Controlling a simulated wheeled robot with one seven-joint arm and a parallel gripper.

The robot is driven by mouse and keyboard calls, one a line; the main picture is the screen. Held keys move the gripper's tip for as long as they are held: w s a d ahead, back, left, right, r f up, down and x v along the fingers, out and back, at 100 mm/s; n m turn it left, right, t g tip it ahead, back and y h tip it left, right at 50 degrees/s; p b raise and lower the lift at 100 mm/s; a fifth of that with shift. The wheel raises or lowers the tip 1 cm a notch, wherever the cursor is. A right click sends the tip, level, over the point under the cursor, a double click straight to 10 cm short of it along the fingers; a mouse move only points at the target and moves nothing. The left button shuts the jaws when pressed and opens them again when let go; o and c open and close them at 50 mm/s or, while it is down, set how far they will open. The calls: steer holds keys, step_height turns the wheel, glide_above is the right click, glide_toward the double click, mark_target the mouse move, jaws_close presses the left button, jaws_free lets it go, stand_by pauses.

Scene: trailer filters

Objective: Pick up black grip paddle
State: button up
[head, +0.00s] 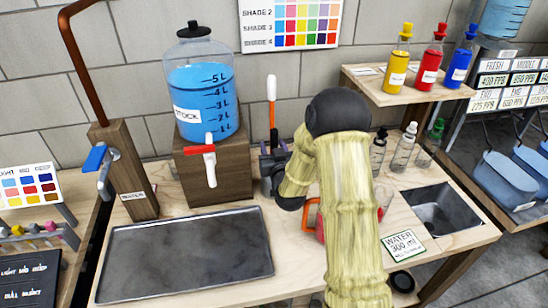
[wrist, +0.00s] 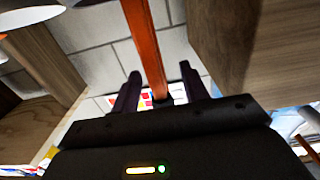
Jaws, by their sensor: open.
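Whether this is the black grip paddle is unclear. My arm hides part of the table.
A jar of blue liquid (head: 202,95) stands on a wooden block (head: 215,168) to the left. A metal tray (head: 185,255) lies in front. Bottles (head: 400,65) stand on a shelf at right, above a sink (head: 440,210). A water card (head: 403,244) lies near the sink.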

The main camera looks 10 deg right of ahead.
mark_target(273, 110)
stand_by(0.4)
jaws_close()
steer(key=shift+d+r, duration=0.1)
steer(key=shift+r, duration=0.4)
step_height(273, 110, up, 11)
steer(key=shift+s+r+b, duration=0.1)
steer(key=shift+r+b, duration=0.1)
steer(key=shift+b, duration=0.25)
steer(key=s+b, duration=0.9)
steer(key=s, duration=0.9)
steer(key=shift+f+b, duration=0.2)
steer(key=shift+b, duration=0.1)
